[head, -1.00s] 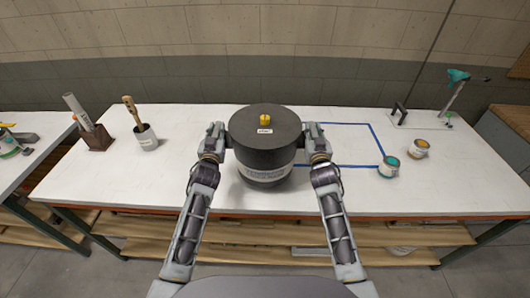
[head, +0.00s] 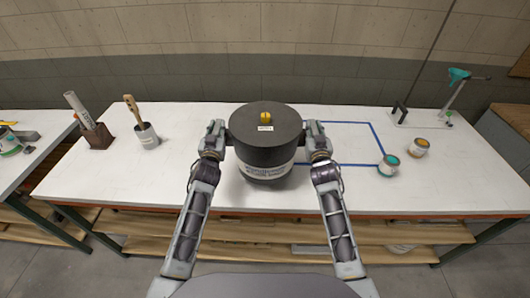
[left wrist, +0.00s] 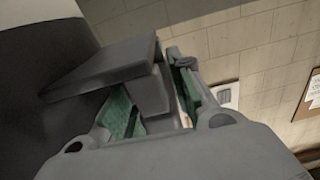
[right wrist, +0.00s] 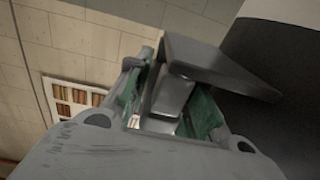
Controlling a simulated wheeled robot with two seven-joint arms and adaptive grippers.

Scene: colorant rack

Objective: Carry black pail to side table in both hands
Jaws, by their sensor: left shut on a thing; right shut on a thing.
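The black pail (head: 264,138) is upright, with a dark lid, a yellow cap and a pale label band. It appears over the middle of the white workbench; whether its base touches the top is unclear. My left gripper (head: 217,137) is shut at the pail's left side, and my right gripper (head: 313,138) at its right side. In the left wrist view, the green-padded fingers (left wrist: 150,105) are around a grey lug (left wrist: 110,68) beside the dark pail wall. The right wrist view shows the other fingers (right wrist: 170,105) around a similar lug (right wrist: 215,65).
A second white-topped table (head: 38,160) stands at far left. The workbench (head: 110,185) holds a brush cup (head: 147,137) and brown holder (head: 95,137) at left. A blue outline (head: 372,140), two small cans (head: 388,166) (head: 419,148) and a stand (head: 453,97) are at right.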

